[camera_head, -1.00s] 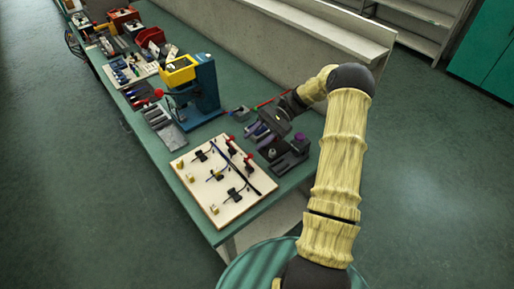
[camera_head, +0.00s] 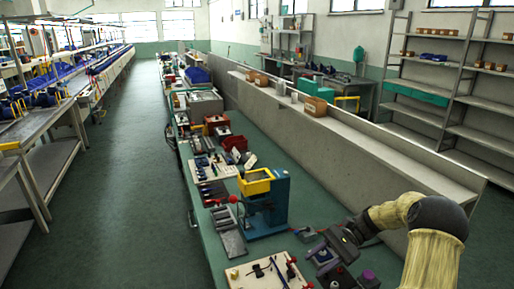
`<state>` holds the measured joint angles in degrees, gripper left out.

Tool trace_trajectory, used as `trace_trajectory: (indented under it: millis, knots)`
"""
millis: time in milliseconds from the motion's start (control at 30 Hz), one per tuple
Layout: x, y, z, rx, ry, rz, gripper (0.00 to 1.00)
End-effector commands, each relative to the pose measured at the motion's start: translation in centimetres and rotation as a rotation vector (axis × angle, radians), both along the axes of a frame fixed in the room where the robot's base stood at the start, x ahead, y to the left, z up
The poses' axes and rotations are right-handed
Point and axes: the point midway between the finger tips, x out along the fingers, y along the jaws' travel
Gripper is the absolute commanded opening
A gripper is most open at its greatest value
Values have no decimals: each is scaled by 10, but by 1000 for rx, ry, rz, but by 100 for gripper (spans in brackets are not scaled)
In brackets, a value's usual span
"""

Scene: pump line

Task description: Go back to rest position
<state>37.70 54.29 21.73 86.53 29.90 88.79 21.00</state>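My arm, in a pale yellow sleeve with a dark elbow, reaches in from the lower right over the near end of the green workbench (camera_head: 205,240). My gripper (camera_head: 326,250) is dark and points down and left, low over the bench. Its fingers are small and blend with the dark tools below, so I cannot tell whether it is open, shut or holding anything. A dark fixture with a purple knob (camera_head: 368,276) stands close to it.
A blue press with a yellow top (camera_head: 266,200) stands left of my gripper. A pale board with black clips (camera_head: 262,276) lies in front, cut by the frame edge. A low grey wall (camera_head: 350,150) runs behind the bench. The aisle (camera_head: 135,160) at left is clear.

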Motion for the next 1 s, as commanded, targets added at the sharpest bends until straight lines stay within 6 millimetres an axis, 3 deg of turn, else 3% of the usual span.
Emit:
trace_trajectory:
  millis: [133, 333, 700, 1000]
  knots:
    - [-19, 27, 4, -175, -78, 87, 39]
    - [-53, 47, 8, -433, -250, 228, 39]
    - [-117, 54, 36, -784, -672, 515, 39]
    - [-158, 58, 59, -919, -1016, 700, 39]
